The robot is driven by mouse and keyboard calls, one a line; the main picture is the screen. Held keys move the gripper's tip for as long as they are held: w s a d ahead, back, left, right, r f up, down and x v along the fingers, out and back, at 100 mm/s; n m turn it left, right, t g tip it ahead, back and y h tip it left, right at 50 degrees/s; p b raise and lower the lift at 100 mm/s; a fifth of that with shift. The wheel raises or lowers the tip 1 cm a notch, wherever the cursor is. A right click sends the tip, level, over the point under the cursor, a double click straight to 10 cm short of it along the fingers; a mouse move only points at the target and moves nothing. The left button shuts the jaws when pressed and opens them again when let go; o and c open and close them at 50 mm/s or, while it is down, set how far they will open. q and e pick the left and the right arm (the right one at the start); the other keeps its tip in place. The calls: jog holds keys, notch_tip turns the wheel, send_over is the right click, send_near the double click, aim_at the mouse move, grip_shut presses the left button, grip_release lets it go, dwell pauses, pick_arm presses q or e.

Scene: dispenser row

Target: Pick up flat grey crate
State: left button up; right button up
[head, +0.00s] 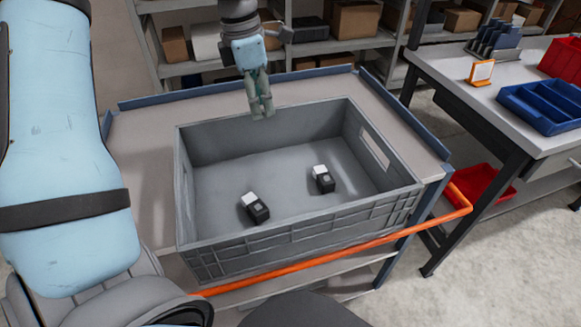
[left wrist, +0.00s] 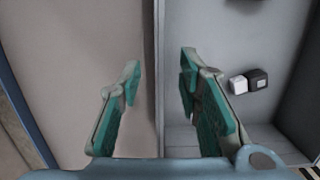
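The flat grey crate (head: 300,232) sits on a cart, open at the top. Its near wall, right wall with a hand slot and inside floor show in the head view. My left gripper (head: 262,110) points down at the crate's far wall, near the middle of that side. In the left wrist view my left gripper (left wrist: 160,68) has its fingers well apart, with the crate's wall rim (left wrist: 158,30) running between them. Nothing is held. I cannot tell how far the fingertips are above the rim. My right gripper is not in view.
Two small black-and-white items (head: 256,208) (head: 323,180) lie apart inside the crate. The cart top (head: 145,190) has blue edging and an orange handle bar (head: 330,257) in front. Shelves with boxes stand behind. A table (head: 455,75) with a blue tray (head: 545,105) stands right.

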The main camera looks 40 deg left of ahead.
pick_arm(q)
notch_tip(320, 180, down, 2)
jog(key=b, duration=0.1)
send_over(272, 149)
jog(key=f, duration=0.5)
jog(key=shift+w+a+f, duration=0.15)
jog(key=shift+w+f, duration=0.1)
jog(key=shift+w, duration=0.15)
jog(key=shift+f, duration=0.3)
jog(key=shift+s+r, duration=0.2)
jog(key=shift+s, duration=0.15)
jog(key=c, duration=0.3)
grip_shut()
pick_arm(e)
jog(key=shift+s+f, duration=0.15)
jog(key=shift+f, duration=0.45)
pick_arm(q)
jog(key=shift+w, duration=0.1)
